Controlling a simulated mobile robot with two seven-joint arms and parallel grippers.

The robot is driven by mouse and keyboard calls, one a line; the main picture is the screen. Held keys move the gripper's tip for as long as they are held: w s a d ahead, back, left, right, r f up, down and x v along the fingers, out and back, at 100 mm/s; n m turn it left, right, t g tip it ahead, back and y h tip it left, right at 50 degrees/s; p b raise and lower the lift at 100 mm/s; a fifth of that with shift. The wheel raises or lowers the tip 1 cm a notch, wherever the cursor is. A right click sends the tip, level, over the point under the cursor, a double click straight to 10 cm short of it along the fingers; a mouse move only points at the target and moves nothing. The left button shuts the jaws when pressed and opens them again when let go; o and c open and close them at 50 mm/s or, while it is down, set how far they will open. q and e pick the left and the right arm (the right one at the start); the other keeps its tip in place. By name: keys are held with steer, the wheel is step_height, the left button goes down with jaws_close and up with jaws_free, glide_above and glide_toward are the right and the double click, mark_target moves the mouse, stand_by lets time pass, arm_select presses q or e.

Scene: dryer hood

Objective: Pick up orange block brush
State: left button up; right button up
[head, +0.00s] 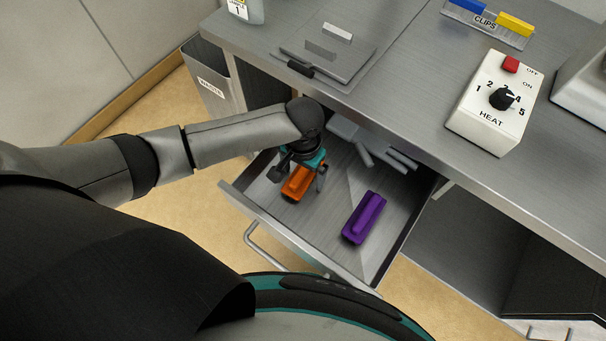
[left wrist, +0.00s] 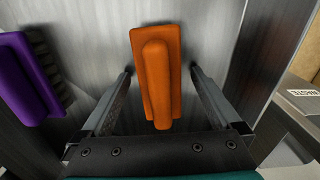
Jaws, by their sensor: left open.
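The orange block brush (head: 298,183) lies in the open drawer (head: 335,209), near its left side in the head view. My left gripper (head: 297,180) is open and reaches down over it. In the left wrist view the orange brush (left wrist: 157,75) is between the two open fingers of my left gripper (left wrist: 160,85), with a gap on each side. I cannot tell how far the fingertips are above the drawer floor. My right gripper is not in view.
A purple block brush (head: 363,217) lies in the drawer to the right; it also shows in the left wrist view (left wrist: 30,78). Grey pieces (head: 370,142) lie at the drawer's back. The counter (head: 400,105) overhangs behind, with a heat control box (head: 490,105). A waste bin (head: 212,80) stands left.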

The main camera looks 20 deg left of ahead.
arm_select(q)
steer(key=c, duration=1.5)
steer(key=shift+r, duration=0.1)
